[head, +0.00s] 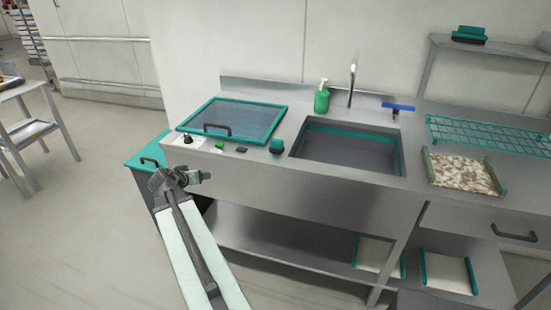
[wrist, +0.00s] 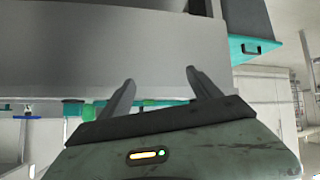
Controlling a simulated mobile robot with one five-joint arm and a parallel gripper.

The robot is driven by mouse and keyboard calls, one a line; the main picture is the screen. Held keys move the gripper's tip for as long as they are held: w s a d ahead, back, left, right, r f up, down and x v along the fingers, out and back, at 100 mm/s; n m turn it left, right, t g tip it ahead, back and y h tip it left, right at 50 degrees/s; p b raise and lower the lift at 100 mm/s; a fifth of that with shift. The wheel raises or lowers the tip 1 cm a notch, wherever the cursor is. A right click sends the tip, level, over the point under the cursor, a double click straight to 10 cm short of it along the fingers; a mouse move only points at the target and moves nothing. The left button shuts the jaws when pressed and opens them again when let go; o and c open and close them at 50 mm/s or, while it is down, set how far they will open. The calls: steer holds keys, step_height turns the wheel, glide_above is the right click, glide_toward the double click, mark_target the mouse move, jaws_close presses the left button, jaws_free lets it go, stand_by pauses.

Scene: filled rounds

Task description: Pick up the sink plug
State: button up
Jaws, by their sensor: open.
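Several small things lie along the front strip of the steel counter (head: 250,168): a dark knob-like piece with a pale part (head: 187,141), a small green piece (head: 219,145), a small dark piece (head: 241,149) and a teal block (head: 277,146). I cannot tell for certain which is the sink plug. The sink basin (head: 345,158) looks empty. My gripper (head: 204,176) is in front of the counter's left part, below its top edge. In the wrist view my gripper (wrist: 160,77) is open and empty, facing the steel front.
A teal-framed panel with a handle (head: 235,118) covers the counter's left. A green soap bottle (head: 321,97), tap (head: 351,83) and blue squeegee-like tool (head: 398,107) stand behind the basin. A teal cabinet (head: 148,158) is at the left.

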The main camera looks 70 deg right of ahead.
steer(key=s+d+m+h, duration=0.1)
steer(key=s+d, duration=0.3)
steer(key=d, duration=0.1)
steer(key=s+d+r+m+h+b, duration=0.1)
steer(key=s+d, duration=0.3)
steer(key=d, duration=0.1)
steer(key=s+d+r+m+g+h+b, duration=0.1)
steer(key=s+d+h, duration=0.1)
steer(key=s+d, duration=0.2)
steer(key=shift+s+d+r, duration=0.15)
steer(key=shift+s+d, duration=0.05)
steer(key=shift+d, duration=0.3)
steer(key=m+h+b, duration=0.2)
glide_toward(279, 140)
steer(key=shift+g, duration=0.4)
steer(key=d, duration=0.1)
steer(key=d+f, duration=0.1)
steer(key=d, duration=0.1)
steer(key=w+d+f, duration=0.1)
steer(key=d, duration=0.1)
steer(key=shift+w, duration=0.15)
steer(key=d, duration=0.2)
steer(key=d+f+b, duration=0.1)
steer(key=d, duration=0.4)
steer(key=shift+w+d+f, duration=0.15)
steer(key=shift+w+d, duration=0.25)
steer(key=shift+a, duration=0.1)
steer(key=shift+c, duration=0.3)
steer(key=c, duration=1.4)
